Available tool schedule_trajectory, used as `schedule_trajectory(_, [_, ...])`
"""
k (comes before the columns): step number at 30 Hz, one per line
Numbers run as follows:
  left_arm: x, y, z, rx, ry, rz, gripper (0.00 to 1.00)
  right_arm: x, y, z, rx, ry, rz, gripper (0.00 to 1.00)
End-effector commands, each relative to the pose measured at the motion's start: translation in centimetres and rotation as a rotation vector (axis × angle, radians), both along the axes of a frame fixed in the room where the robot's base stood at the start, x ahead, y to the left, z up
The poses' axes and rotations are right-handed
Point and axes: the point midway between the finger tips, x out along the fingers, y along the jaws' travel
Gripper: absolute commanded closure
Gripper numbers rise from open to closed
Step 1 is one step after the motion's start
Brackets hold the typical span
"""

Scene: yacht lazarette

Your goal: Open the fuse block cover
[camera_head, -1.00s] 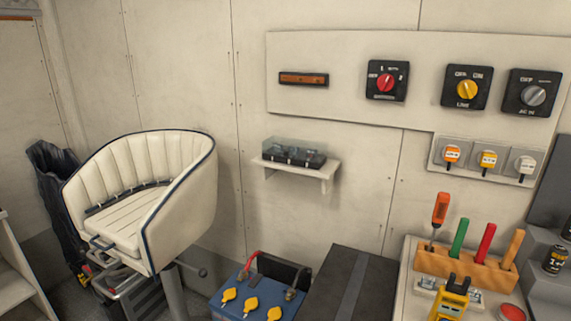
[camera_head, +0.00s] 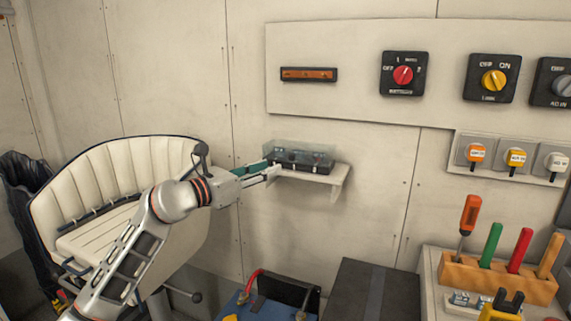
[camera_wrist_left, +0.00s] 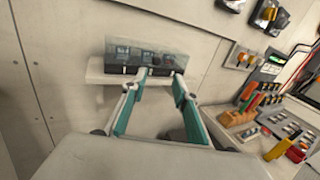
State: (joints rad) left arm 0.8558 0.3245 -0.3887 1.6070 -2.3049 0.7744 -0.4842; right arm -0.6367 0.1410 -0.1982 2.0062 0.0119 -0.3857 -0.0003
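The fuse block (camera_head: 303,166) is a dark block on a small white wall shelf (camera_head: 335,179). Its clear, see-through cover (camera_head: 302,147) lies over it and looks shut. My left gripper (camera_head: 272,172) has come in from the left, with its fingertips at the block's left end. In the left wrist view, its two fingers (camera_wrist_left: 161,77) are spread apart and point at the lower front edge of the block (camera_wrist_left: 130,70), below the clear cover (camera_wrist_left: 150,47). Nothing shows between the fingers. I cannot tell whether they touch the block. My right gripper is not in view.
A white helm seat (camera_head: 125,190) stands at the left, behind my arm. A blue battery (camera_head: 245,308) and a dark box (camera_head: 370,290) are below the shelf. A switch panel (camera_head: 350,60) is above. A wooden tool rack (camera_head: 500,280) stands at the right.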

Motion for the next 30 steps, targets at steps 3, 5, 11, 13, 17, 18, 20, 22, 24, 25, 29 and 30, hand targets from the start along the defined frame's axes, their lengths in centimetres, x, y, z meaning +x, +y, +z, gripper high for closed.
schedule_trajectory(3, [0.8,0.1,0.5,0.035,-0.017,0.016,0.71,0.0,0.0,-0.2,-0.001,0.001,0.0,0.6])
schedule_trajectory(5, [1.3,-0.2,0.5,0.038,-0.018,0.018,0.71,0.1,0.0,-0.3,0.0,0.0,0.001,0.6])
schedule_trajectory(11, [3.6,-2.3,0.5,0.035,-0.017,0.017,0.71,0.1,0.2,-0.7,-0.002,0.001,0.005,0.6])
schedule_trajectory(13, [4.4,-3.0,0.4,0.035,-0.015,0.016,0.71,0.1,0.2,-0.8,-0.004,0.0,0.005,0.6])
schedule_trajectory(17, [5.6,-3.9,0.4,0.035,-0.016,0.017,0.71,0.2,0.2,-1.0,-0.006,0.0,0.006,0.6])
schedule_trajectory(18, [5.8,-4.2,0.5,0.034,-0.017,0.017,0.71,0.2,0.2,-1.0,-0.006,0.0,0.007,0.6])
schedule_trajectory(20, [6.1,-4.4,0.5,0.035,-0.018,0.017,0.71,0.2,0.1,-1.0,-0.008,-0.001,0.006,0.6])
schedule_trajectory(22, [6.3,-4.6,0.5,0.036,-0.018,0.018,0.71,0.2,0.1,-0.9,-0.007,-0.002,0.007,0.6])
schedule_trajectory(24, [6.4,-4.7,0.5,0.036,-0.018,0.018,0.71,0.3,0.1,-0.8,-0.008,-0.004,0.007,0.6])
schedule_trajectory(25, [6.4,-4.7,0.5,0.036,-0.018,0.018,0.71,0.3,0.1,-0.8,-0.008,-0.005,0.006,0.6])
schedule_trajectory(29, [6.4,-4.7,0.6,0.036,-0.018,0.018,0.71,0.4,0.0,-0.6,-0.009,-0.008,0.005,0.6])
schedule_trajectory(30, [6.4,-4.7,0.6,0.036,-0.018,0.018,0.71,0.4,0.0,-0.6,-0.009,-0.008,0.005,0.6])
